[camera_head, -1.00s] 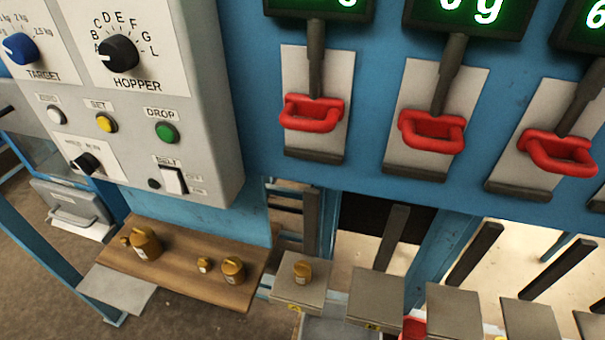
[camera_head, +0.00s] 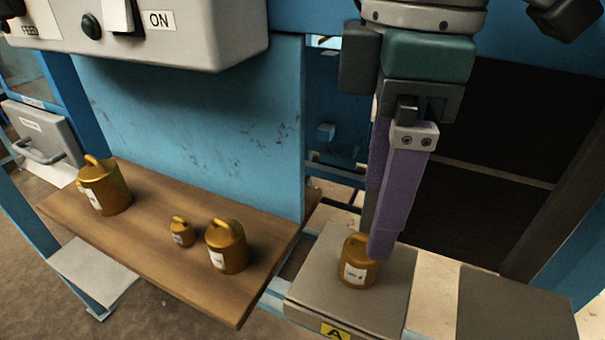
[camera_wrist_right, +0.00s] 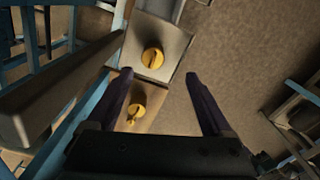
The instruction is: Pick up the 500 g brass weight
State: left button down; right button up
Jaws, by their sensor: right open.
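A brass weight (camera_head: 356,262) with a looped top and a white label stands upright on the grey pan marked A (camera_head: 400,255). On the wooden shelf (camera_head: 150,240) stand a large brass weight (camera_head: 104,188), a small one (camera_head: 181,232) and a medium one (camera_head: 227,247). I cannot read the labels, so I cannot tell which is 500 g. My right gripper (camera_head: 376,240) points down with purple fingers, its tips overlapping the pan weight in the head view. In the right wrist view its fingers (camera_wrist_right: 158,75) are apart and empty, with the pan weight (camera_wrist_right: 152,58) just beyond them. My left gripper is not shown.
A blue panel (camera_head: 190,130) stands behind the shelf, under a grey control box (camera_head: 200,45). Another grey pan (camera_head: 510,300) lies to the right of pan A. A gap separates the shelf from pan A.

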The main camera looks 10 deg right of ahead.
aim_at(364, 238)
jog(key=shift+w+d+f, duration=0.2)
jog(key=shift+f, duration=0.1)
notch_tip(364, 238, down, 4)
jog(key=shift+f+b, duration=0.1)
jog(key=shift+b, duration=0.2)
jog(key=f, duration=0.5)
jog(key=shift+w+a+f+b, duration=0.1)
jog(key=shift+w+a+b, duration=0.1)
jog(key=shift+w+b, duration=0.2)
grip_shut()
